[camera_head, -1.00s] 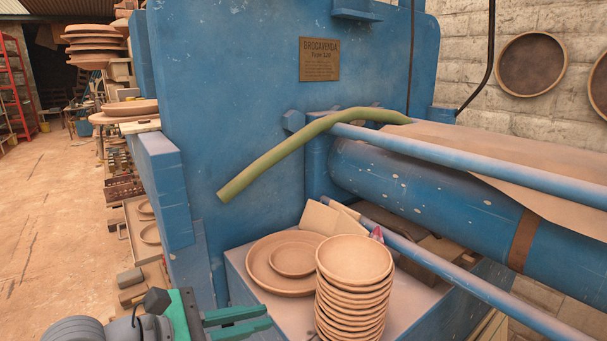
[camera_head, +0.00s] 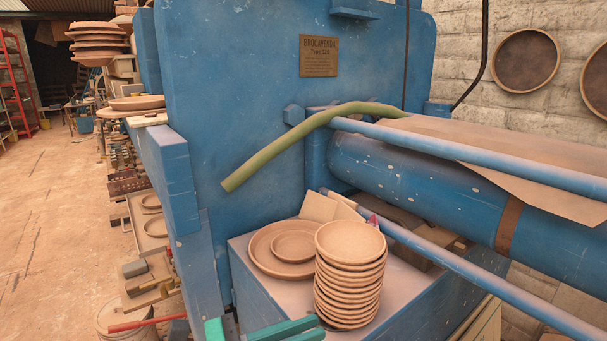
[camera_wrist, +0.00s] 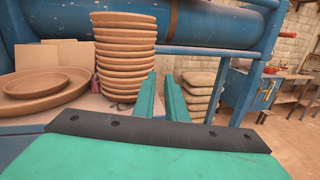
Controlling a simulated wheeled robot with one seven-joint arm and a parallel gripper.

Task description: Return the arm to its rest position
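My gripper (camera_head: 303,329) shows only in part at the bottom edge of the head view, its green fingers near the foot of a stack of clay bowls (camera_head: 350,243). In the wrist view its two fingers (camera_wrist: 159,76) point forward with a narrow empty gap between them. They hold nothing. The bowl stack (camera_wrist: 122,50) stands just left of the fingers there. I cannot tell whether a finger touches it. My wrist and most of my arm are out of the head view.
The stack stands on a blue ledge (camera_head: 262,296) beside a clay plate (camera_head: 261,262) holding a smaller dish. A blue press frame (camera_head: 250,90), long blue rails (camera_head: 460,152) and a green hose (camera_head: 285,143) rise behind. Grey-brown sacks (camera_wrist: 200,88) are stacked at right in the wrist view. Open floor (camera_head: 50,200) lies left.

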